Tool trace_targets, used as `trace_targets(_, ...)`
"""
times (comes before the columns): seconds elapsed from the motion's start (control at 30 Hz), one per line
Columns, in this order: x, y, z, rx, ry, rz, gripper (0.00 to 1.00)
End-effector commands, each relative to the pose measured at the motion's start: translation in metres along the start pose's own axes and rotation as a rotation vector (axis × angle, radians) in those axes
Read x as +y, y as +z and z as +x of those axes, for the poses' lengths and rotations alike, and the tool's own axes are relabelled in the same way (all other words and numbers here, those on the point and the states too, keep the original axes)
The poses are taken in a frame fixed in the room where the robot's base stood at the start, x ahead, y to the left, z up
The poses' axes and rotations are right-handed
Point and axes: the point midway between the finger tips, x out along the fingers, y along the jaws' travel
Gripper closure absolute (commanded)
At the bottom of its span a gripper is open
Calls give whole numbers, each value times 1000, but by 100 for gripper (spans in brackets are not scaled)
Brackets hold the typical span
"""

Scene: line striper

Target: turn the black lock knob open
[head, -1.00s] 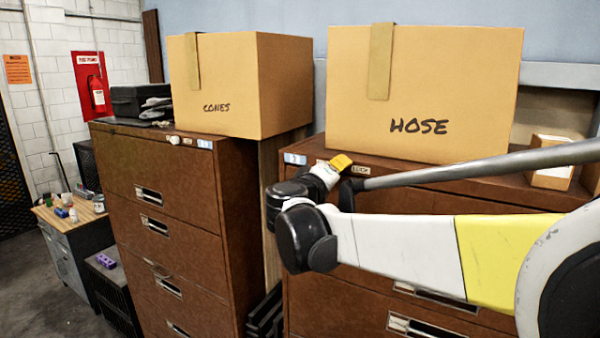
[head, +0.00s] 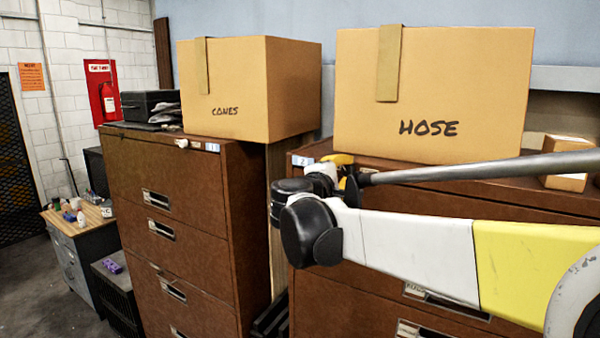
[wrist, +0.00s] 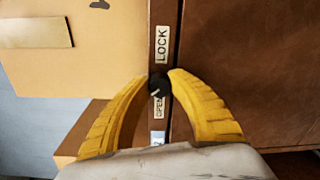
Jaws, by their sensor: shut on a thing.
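The black lock knob (wrist: 158,84) sits on the top edge strip of the brown cabinet, between a LOCK label (wrist: 161,44) and an OPEN label (wrist: 159,106). A pale mark on the knob shows on the side towards OPEN. My gripper (wrist: 159,78) has its two curved yellow fingers closed around the knob, one tip on each side. In the head view, my gripper (head: 343,160) is at the top front edge of the right cabinet (head: 420,200). My own wrist and fingers hide the knob there.
A HOSE box (head: 430,95) stands on the right cabinet, close behind my gripper. A CONES box (head: 250,90) stands on the left cabinet (head: 170,185). A smaller box (head: 567,165) is at the right. Open floor shows at the lower left.

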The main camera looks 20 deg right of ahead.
Motion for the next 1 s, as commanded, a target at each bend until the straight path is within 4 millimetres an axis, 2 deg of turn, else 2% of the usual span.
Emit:
trace_targets(0.3, 1, 0, 0, -3, 0, -90, 100)
trace_targets(0.77, 1, 0, 0, -4, 1, -102, 100)
trace_targets(0.8, 1, 0, 0, -4, 1, -102, 68)
trace_targets(0.87, 1, 0, 0, -4, 0, -101, 52)
trace_targets(1.0, 1, 0, 0, -3, 0, -101, 52)
